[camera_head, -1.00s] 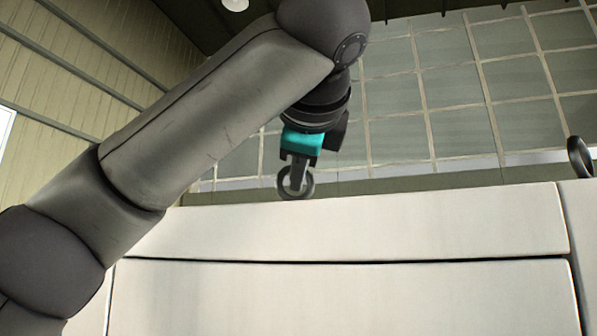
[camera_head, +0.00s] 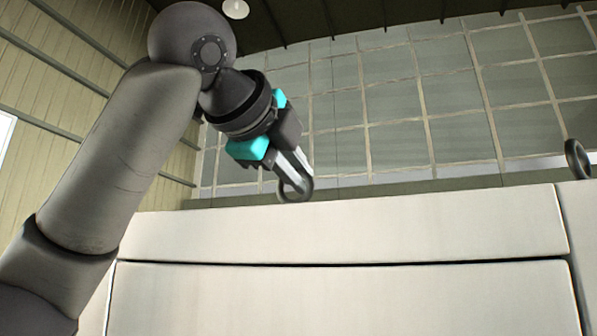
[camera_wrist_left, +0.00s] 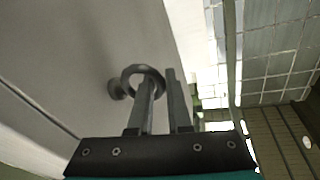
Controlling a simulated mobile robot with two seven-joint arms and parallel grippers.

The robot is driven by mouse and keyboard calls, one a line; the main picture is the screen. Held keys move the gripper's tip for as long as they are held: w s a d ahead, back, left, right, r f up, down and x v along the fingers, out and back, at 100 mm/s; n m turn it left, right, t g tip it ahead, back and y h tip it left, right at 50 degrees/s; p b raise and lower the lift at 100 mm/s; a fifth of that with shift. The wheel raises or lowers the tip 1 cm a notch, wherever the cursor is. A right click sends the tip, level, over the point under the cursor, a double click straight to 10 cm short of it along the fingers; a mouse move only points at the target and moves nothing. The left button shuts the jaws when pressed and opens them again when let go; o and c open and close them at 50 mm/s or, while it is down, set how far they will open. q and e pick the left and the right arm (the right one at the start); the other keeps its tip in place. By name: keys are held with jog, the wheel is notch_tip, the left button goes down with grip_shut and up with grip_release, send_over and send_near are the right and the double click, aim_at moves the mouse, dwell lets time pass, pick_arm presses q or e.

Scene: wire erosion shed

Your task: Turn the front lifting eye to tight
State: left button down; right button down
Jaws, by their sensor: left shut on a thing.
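The front lifting eye (camera_head: 308,188) is a dark grey ring on the top edge of the pale machine casing (camera_head: 340,235). My left gripper (camera_head: 296,182) comes down on it from the upper left, tilted, with its fingers shut on the ring. In the left wrist view the ring (camera_wrist_left: 127,80) stands on a short round collar against the pale surface. One finger overlaps the ring there and the other lies just right of it. The fingers hide part of the ring, and its seat is not clear. My right gripper is not in view.
A second dark lifting eye (camera_head: 577,160) stands on the casing at the far right. A gridded wall (camera_head: 400,110) rises behind, and a ribbed wall (camera_head: 60,90) is at the left. The casing top between the two eyes looks clear.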

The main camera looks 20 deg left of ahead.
pick_arm(q)
jog(key=shift+s+r, duration=0.1)
jog(key=shift+r, duration=0.15)
jog(key=c, duration=0.9)
grip_release()
jog(key=shift+f, duration=0.1)
jog(key=shift+s, duration=0.4)
jog(key=b+v, duration=0.3)
jog(key=v, duration=1.1)
jog(key=shift+s+a, duration=0.1)
jog(key=shift+s, duration=0.1)
